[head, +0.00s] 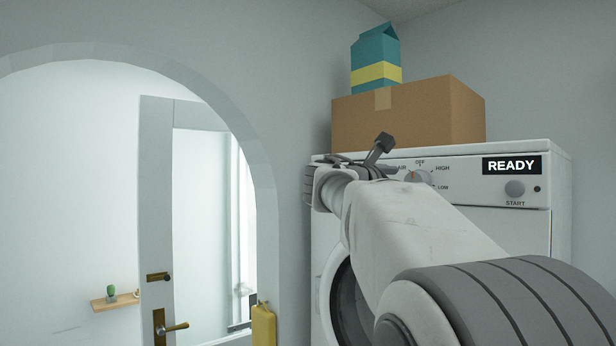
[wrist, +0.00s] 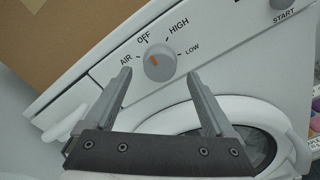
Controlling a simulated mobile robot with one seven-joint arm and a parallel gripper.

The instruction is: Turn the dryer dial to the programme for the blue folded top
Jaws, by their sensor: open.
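The dryer dial (wrist: 159,63) is a round grey knob with an orange mark, on the white panel; it also shows in the head view (head: 418,177). Labels AIR, OFF, HIGH and LOW run around it. The orange mark sits on its upper-left side, seemingly between AIR and OFF; I cannot tell exactly. My gripper (wrist: 158,73) is open and empty, its fingertips to either side of the dial and seemingly short of it. The dryer (head: 556,188) reads READY on its display (head: 512,165). No blue folded top is in view.
A START button (head: 515,188) is right of the dial. A cardboard box (head: 410,115) with a teal and yellow carton (head: 376,60) stands on the dryer. The round dryer door (head: 345,305) is below, partly behind my arm. An archway and door (head: 155,210) are at left.

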